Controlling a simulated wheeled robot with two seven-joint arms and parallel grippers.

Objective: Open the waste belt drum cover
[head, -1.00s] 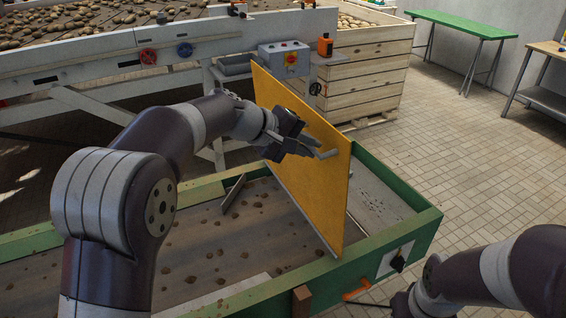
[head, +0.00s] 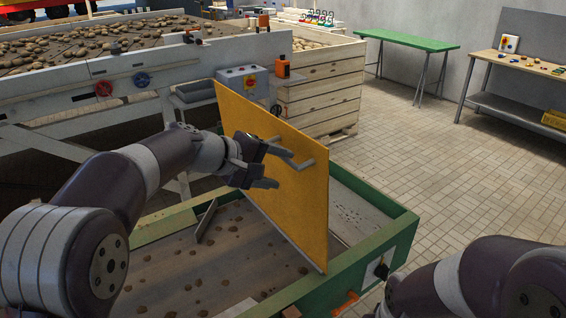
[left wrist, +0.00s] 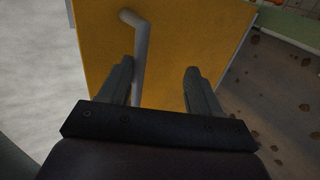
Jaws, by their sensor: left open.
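The yellow drum cover (head: 285,205) stands steeply raised above the green-framed belt (head: 372,245), its lower edge near the belt bed. Its grey bar handle (head: 303,165) sticks out from the face toward me. My left gripper (head: 278,168) is open in front of the cover, with its fingers spread close to the handle. In the left wrist view the yellow cover (left wrist: 172,35) fills the middle, and the handle (left wrist: 142,50) runs just inside the left finger. I cannot tell whether they touch. My right forearm shows at the lower right; its gripper is out of view.
Small potatoes and clods lie on the belt bed (head: 185,265). A control box (head: 242,78) and a wooden crate (head: 325,90) stand behind the cover. A green table (head: 415,38) and a workbench (head: 515,65) stand farther back. The tiled floor at right is clear.

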